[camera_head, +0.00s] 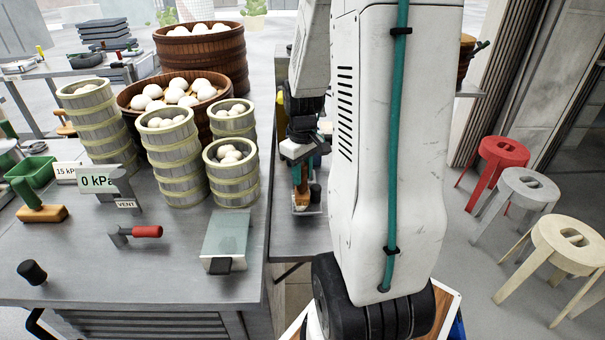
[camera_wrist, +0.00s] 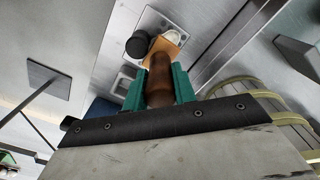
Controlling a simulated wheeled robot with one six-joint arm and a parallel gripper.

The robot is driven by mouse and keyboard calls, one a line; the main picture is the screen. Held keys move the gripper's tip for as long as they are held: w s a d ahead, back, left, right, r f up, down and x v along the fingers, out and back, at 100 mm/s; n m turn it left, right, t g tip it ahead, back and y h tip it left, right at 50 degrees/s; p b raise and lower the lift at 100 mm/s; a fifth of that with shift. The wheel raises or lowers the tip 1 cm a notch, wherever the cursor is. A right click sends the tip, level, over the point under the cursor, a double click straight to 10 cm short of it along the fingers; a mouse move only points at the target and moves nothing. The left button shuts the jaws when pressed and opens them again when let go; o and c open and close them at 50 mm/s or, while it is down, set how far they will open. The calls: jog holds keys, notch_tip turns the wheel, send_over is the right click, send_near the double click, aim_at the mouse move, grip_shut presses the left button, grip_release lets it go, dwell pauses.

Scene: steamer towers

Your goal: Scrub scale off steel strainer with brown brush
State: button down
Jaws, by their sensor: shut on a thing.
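My gripper (camera_head: 302,168) is shut on the brown brush (camera_head: 302,196). In the wrist view, its green fingers (camera_wrist: 160,88) close on both sides of the brown handle (camera_wrist: 160,72). The brush's tan head points away from my gripper, at a flat steel piece (camera_wrist: 187,20), with a pale round patch beside the head. This piece may be the steel strainer; I cannot tell. Contact between bristles and steel is hidden. A black knob (camera_wrist: 138,44) stands close beside the brush head and also shows in the head view (camera_head: 316,191).
Bamboo steamer towers (camera_head: 176,160) with white buns stand left of my arm. Stools (camera_head: 500,155) stand on the floor at right.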

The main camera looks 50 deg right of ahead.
jog(key=shift+w+d+f, duration=0.1)
jog(key=shift+w+d, duration=0.8)
jog(key=shift+d, duration=0.1)
jog(key=shift+a, duration=0.1)
jog(key=shift+s+a, duration=0.85)
jog(key=shift+a, duration=0.1)
jog(key=shift+s, duration=0.1)
jog(key=shift+s+a, duration=0.85)
jog(key=shift+a, duration=0.15)
